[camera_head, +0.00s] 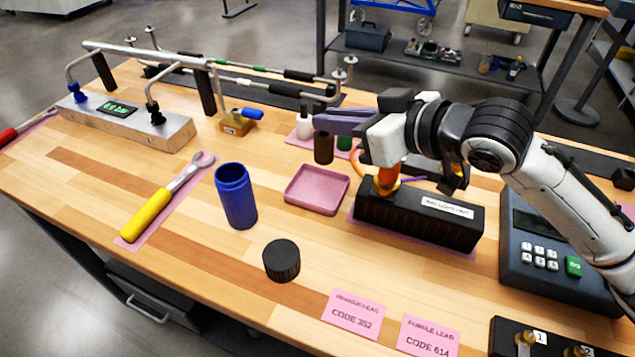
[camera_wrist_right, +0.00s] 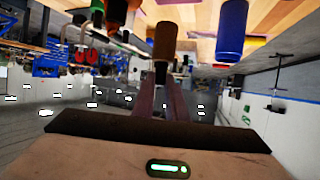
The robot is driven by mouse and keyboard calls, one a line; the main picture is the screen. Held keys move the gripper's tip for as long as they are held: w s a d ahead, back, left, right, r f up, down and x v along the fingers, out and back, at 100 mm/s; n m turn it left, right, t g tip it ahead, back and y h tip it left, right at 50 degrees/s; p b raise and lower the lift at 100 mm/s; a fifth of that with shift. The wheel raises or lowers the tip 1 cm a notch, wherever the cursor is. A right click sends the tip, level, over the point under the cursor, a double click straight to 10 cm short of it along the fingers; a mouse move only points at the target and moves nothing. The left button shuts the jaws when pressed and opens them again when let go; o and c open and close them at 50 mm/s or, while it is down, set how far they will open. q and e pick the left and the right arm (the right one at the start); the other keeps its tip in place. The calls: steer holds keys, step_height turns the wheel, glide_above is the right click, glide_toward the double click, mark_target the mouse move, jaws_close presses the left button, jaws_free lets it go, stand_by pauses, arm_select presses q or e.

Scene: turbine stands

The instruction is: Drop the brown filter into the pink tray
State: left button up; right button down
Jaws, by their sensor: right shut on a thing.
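The brown filter (camera_head: 323,148) is a small dark brown cylinder. It hangs below the purple fingertips of my right gripper (camera_head: 318,121), which is shut on its top end. In the right wrist view the brown filter (camera_wrist_right: 165,40) shows at the tips of the fingers (camera_wrist_right: 160,82). The pink tray (camera_head: 317,204) is a shallow square dish lying on the wooden bench. In the head view the filter appears just beyond the tray's far edge; its exact height above the bench is hard to tell. The tray's inside looks empty. My left gripper is not in view.
A blue open jar (camera_head: 236,196) stands left of the tray, with a black cap (camera_head: 281,260) in front. A black box (camera_head: 420,214) with orange and purple leads sits right of the tray. White (camera_head: 304,125) and green bottles stand behind. A wrench (camera_head: 165,200) lies left.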

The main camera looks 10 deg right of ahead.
mark_target(332, 145)
step_height(332, 145, down, 4)
steer(key=b, duration=0.3)
steer(key=shift+f+b, duration=0.25)
steer(key=shift+b, duration=0.15)
steer(key=shift+f+b, duration=0.35)
steer(key=shift+b, duration=0.15)
steer(key=shift+r, duration=0.1)
steer(key=c, duration=1.7)
jaws_free()
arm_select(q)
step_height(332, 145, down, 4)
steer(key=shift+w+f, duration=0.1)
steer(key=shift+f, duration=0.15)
